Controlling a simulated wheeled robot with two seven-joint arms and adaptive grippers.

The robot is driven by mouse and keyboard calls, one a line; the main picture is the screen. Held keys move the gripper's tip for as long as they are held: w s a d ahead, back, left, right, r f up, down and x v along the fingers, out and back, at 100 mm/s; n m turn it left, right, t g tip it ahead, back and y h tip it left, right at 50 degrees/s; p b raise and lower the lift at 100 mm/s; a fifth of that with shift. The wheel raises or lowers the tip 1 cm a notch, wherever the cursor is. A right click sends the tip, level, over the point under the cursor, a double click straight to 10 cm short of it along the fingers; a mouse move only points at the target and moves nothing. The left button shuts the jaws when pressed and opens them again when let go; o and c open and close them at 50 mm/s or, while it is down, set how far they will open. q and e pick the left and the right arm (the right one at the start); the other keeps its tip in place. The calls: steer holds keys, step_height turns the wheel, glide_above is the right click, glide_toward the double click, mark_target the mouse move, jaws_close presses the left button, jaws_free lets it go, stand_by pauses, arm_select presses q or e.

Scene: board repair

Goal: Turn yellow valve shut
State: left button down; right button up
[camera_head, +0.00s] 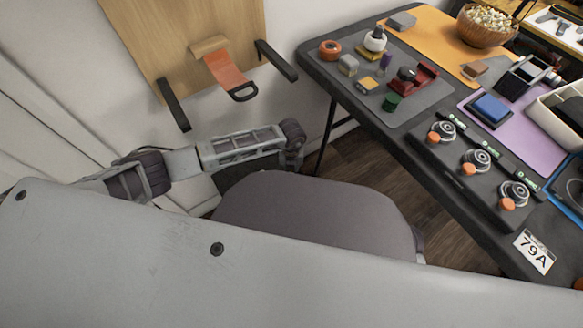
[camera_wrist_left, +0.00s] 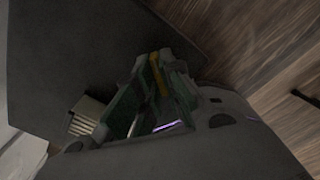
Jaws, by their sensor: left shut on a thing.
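In the left wrist view, my left gripper (camera_wrist_left: 154,66) is shut on a narrow yellow piece (camera_wrist_left: 158,76), which shows upright between its green-padded fingers. Most of the piece is hidden by the fingers, and the view is dark, so I cannot tell whether it is the yellow valve's handle or how far it is turned. No yellow valve can be made out in the head view. There, my left arm reaches in from the left, and its gripper is hidden. My right gripper is in neither view.
In the head view, a dark table (camera_head: 440,190) at the right holds several dials, blocks and a bowl (camera_head: 487,26). A wooden board (camera_head: 165,35) with an orange strap (camera_head: 226,72) is at the back left. Wooden floor (camera_head: 373,166) shows beside the table.

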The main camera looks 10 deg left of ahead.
arm_select(q)
steer(key=m+p, duration=0.1)
steer(key=m, duration=0.7)
steer(key=shift+m, duration=1.2)
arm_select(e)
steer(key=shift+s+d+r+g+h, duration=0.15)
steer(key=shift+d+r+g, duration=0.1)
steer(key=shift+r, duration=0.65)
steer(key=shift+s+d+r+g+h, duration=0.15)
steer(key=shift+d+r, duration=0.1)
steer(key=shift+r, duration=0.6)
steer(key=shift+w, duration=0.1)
arm_select(q)
steer(key=c, duration=1.6)
jaws_free()
steer(key=shift+o, duration=0.2)
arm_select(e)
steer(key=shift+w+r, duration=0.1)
arm_select(q)
steer(key=shift+n, duration=0.3)
